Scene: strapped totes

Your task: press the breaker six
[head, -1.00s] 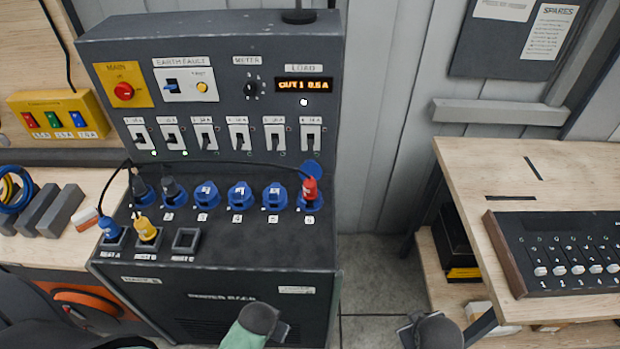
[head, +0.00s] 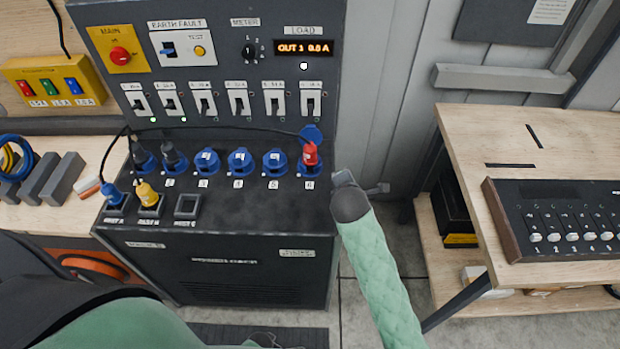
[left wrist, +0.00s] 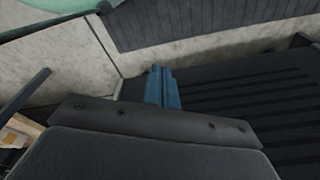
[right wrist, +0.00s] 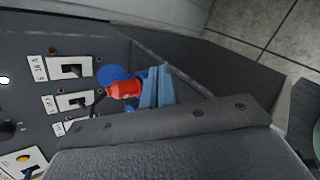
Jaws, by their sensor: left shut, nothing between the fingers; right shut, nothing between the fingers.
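Breaker six (head: 311,102) is the rightmost of a row of white-plated switches on the upright face of the grey power rack. Its dark lever shows in the right wrist view (right wrist: 72,68); its exact position is hard to tell. My right gripper (right wrist: 155,87) is shut and empty, with its blue fingers beside the red plug (right wrist: 124,89); whether they touch it is unclear. In the head view the right gripper (head: 345,179) is right of the rack's sloped top, lower than the breaker. My left gripper (left wrist: 163,86) is shut and empty, low in front of ribbed dark panelling.
The red plug (head: 310,154) stands in socket 6, below the breaker, with a black cable running left. Dark plugs fill sockets 1 and 2. A wooden bench (head: 465,130) with a dark switch box (head: 560,225) stands at the right. Grey floor lies between.

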